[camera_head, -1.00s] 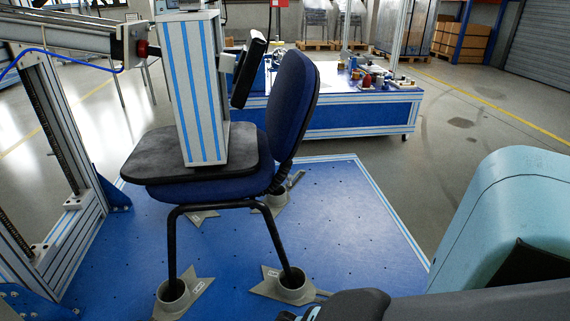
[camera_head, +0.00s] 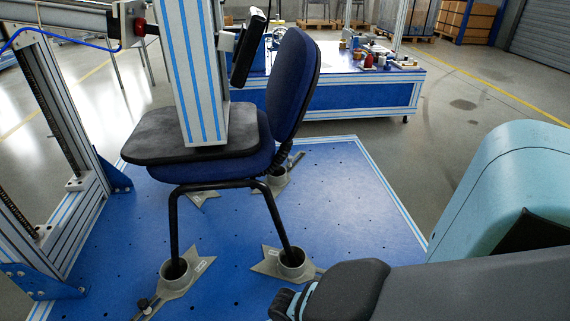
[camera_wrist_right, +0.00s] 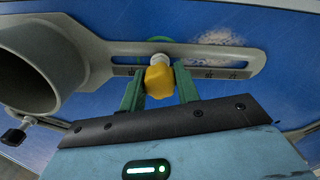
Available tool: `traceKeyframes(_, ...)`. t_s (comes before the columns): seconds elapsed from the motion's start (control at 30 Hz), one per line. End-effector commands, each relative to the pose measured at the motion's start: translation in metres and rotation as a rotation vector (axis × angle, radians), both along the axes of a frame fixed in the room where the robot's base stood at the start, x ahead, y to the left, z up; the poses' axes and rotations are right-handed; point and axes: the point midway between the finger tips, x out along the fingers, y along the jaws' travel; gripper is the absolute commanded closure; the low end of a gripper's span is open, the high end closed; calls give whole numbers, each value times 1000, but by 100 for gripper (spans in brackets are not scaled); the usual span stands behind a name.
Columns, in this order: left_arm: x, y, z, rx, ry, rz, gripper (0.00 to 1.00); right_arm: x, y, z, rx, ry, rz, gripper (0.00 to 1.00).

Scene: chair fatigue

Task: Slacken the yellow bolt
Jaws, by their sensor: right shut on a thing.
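The yellow bolt (camera_wrist_right: 159,82) shows in the right wrist view, with a pale collar at its far end. It sits at the slot of a grey slotted foot bracket (camera_wrist_right: 222,58). My right gripper (camera_wrist_right: 159,88) has a green finger on each side of the bolt and is shut on it. In the head view my right arm comes in at the lower right, its dark wrist part (camera_head: 345,290) beside the chair's front foot cup (camera_head: 290,264). The bolt and fingertips cannot be made out there. My left gripper is not in view.
A blue office chair (camera_head: 290,90) stands with its legs in grey foot cups on a blue plate (camera_head: 350,200). A striped weight column (camera_head: 196,90) presses on a seat board. A metal frame (camera_head: 65,130) stands at left. A blue-sided workbench (camera_head: 340,98) stands behind.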

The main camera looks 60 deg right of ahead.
Motion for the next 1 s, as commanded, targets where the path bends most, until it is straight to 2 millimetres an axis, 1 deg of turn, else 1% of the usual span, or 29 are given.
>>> traceKeyframes(0.1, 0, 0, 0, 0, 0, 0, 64, 0, 0, 0, 0, 2, 137, 92)
traceKeyframes(0.2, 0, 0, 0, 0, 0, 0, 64, 0, 0, 0, 0, 1, 224, 92)
traceKeyframes(0.3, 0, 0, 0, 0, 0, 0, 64, -1, 0, 0, 0, 2, 263, 92)
traceKeyframes(0.6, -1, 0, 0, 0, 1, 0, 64, 0, 0, 0, 0, 2, 278, 92)
traceKeyframes(0.67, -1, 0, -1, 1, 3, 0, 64, 0, 0, 0, 0, 2, 320, 92)
traceKeyframes(0.9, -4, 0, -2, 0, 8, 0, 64, 0, 0, 0, 1, 1, 570, 92)
traceKeyframes(1.0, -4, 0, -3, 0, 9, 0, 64, 0, 0, 0, 2, 1, 611, 92)
